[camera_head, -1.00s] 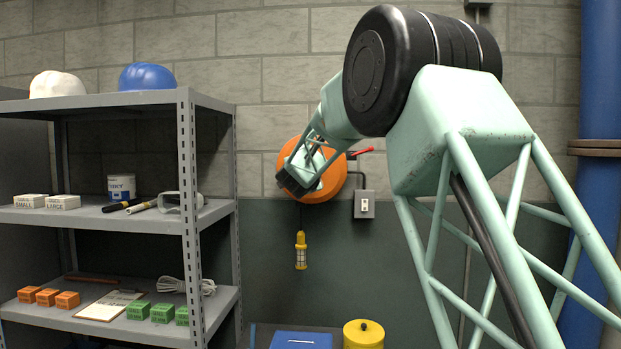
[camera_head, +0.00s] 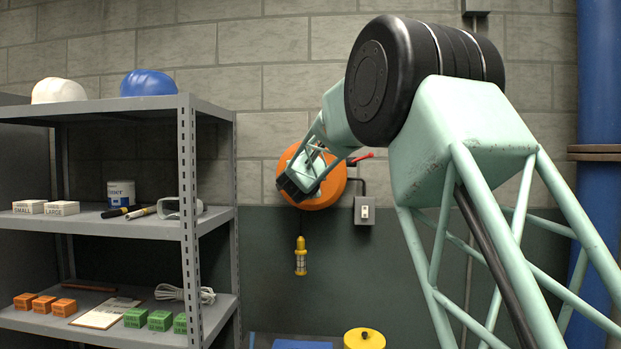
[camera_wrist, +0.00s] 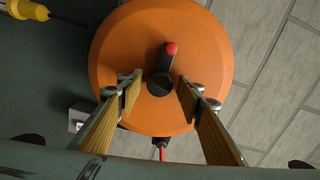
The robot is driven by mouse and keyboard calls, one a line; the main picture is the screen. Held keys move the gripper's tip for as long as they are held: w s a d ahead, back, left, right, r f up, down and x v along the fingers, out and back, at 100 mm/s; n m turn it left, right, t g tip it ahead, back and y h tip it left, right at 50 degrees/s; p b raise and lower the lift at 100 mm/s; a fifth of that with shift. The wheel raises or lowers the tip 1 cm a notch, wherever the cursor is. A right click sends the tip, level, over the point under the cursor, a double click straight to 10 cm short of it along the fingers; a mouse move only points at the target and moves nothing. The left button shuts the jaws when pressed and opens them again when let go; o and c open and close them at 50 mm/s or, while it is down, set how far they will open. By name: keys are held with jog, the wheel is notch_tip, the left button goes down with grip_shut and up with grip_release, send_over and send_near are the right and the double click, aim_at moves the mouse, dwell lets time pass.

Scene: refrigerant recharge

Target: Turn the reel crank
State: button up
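The round orange reel (camera_head: 325,194) hangs on the grey block wall, partly hidden by my arm in the head view. In the wrist view the reel (camera_wrist: 115,50) fills the middle. Its dark central hub (camera_wrist: 160,84) carries a short crank arm (camera_wrist: 168,62) with a red knob (camera_wrist: 171,48), which points to the top of that picture. My gripper (camera_wrist: 159,90) is open in front of the reel. One finger is on each side of the hub, with visible gaps. The knob lies beyond the fingertips toward the picture's top. In the head view the crank is not clearly visible.
A red-handled lever (camera_head: 362,157) and a grey switch box (camera_head: 364,210) are right of the reel. A yellow lamp (camera_head: 301,256) hangs below it. A grey shelf (camera_head: 186,200) stands left, holding helmets and boxes. A blue pipe (camera_head: 600,80) runs at the right.

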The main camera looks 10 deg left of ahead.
jog(key=shift+s, duration=0.2)
dwell(0.3)
jog(key=s, duration=1.1)
jog(key=shift+s+r, duration=0.15)
jog(key=shift+s, duration=0.15)
jog(key=shift+d, duration=0.1)
dwell(0.4)
